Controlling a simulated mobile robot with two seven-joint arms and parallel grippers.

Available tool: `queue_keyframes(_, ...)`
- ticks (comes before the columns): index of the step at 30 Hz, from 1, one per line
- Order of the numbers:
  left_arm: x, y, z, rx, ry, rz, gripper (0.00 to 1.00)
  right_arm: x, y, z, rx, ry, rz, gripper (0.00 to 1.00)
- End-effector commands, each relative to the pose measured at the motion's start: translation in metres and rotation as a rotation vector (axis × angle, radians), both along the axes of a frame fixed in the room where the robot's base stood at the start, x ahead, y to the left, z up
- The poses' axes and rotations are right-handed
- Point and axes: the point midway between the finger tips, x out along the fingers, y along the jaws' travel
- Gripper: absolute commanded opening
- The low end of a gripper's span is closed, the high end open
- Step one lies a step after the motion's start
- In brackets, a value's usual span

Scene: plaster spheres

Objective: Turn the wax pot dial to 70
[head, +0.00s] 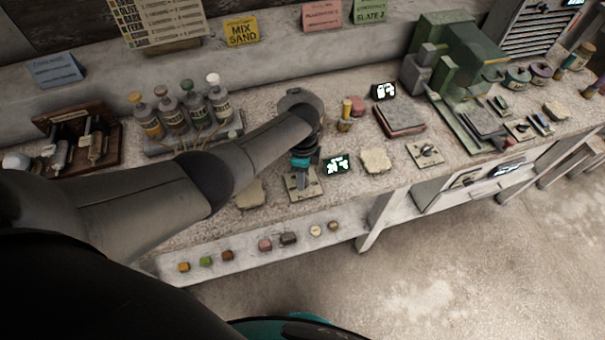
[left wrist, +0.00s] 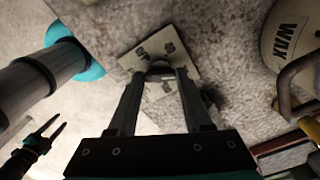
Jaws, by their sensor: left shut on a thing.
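The dial plate (head: 292,190) is a small pale plate near the front edge of the bench, under my left arm. It also shows in the left wrist view (left wrist: 133,61), with dark lettering. My left gripper (head: 302,182) reaches down to it, and its fingertips (left wrist: 160,72) are shut on the dial's dark knob (left wrist: 160,66). The knob's pointer and scale are mostly hidden by the fingers. The wax pot (left wrist: 290,38), pale and marked WAX, stands at the upper right of the left wrist view. My right gripper (left wrist: 48,132) shows at lower left there, fingers apart and empty, away from the bench.
A small lit display (head: 337,165) sits right of the plate; I cannot read its digits. A pale slab (head: 376,161) and another switch plate (head: 426,152) lie further right. Several bottles (head: 183,111) stand behind my arm. Small coloured blocks (head: 265,245) line the lower ledge.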

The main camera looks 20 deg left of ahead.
Motion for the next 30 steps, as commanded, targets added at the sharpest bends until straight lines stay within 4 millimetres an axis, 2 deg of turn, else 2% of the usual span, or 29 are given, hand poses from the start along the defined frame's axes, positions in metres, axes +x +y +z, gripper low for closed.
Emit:
queue_keyframes(10,-0.001,0.0001,-0.0009,0.002,0.002,-0.126,0.0,0.0001,0.0003,-0.0016,0.0,0.0,0.0,0.5)
queue_keyframes(25,-0.001,0.0002,-0.0009,0.001,0.003,-0.143,0.0,0.0002,0.0003,-0.0017,0.0,0.0,0.0,0.5)
queue_keyframes(26,-0.001,0.0002,-0.0009,0.001,0.003,-0.143,0.51,0.0002,0.0003,-0.0017,0.0,0.0,0.0,0.5)
queue_keyframes(30,-0.0008,0.0001,-0.0007,0.001,0.002,-0.142,0.67,0.0002,0.0003,-0.0016,0.0,0.0,0.0,0.5)
